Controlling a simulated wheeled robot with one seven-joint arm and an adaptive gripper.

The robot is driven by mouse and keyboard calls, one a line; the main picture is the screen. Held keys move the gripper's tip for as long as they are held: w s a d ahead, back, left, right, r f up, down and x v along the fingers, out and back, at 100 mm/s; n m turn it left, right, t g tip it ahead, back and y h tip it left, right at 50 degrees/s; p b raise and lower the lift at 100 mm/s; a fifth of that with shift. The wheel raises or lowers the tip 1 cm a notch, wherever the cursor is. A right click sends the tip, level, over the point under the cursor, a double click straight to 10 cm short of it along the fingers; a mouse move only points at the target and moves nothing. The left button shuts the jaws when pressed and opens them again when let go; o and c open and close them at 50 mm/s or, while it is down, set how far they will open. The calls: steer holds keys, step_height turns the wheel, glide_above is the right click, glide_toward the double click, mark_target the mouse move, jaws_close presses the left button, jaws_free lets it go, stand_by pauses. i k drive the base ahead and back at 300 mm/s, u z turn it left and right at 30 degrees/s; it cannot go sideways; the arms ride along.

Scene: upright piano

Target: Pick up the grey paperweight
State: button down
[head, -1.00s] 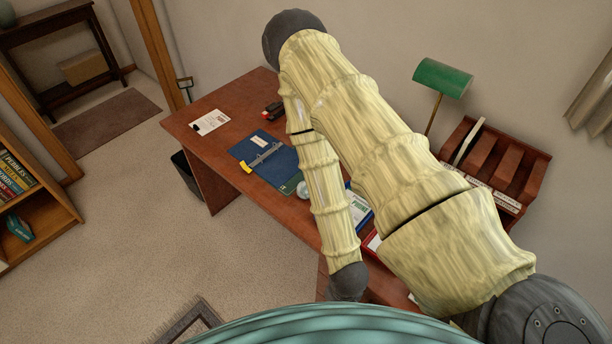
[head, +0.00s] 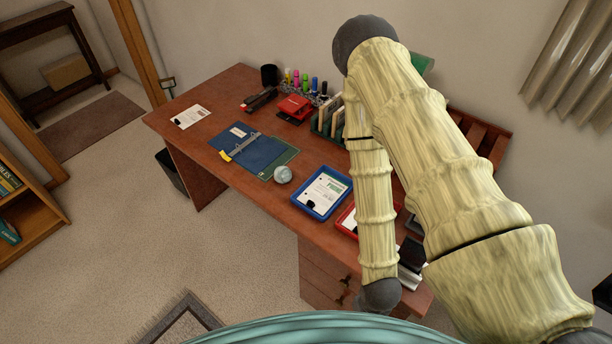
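The grey paperweight (head: 283,174) is a small round, shiny grey ball in the head view. It sits on the brown desk (head: 235,200) near the front edge, by the corner of a green mat and to the left of a blue tray. My arm is folded on the right side of the view, over the right part of the desk and well apart from the paperweight. My gripper does not show in this view.
The blue tray (head: 318,214) holds papers. A red hole punch (head: 295,106), a black cup (head: 269,75) and several markers stand behind.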

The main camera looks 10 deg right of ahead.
mark_target(282, 175)
steer(key=z, duration=0.25)
steer(key=k, duration=0.5)
steer(key=u, duration=2.15)
steer(key=k, duration=1.15)
steer(key=z, duration=1.25)
steer(key=i, duration=0.55)
steer(key=z, duration=0.05)
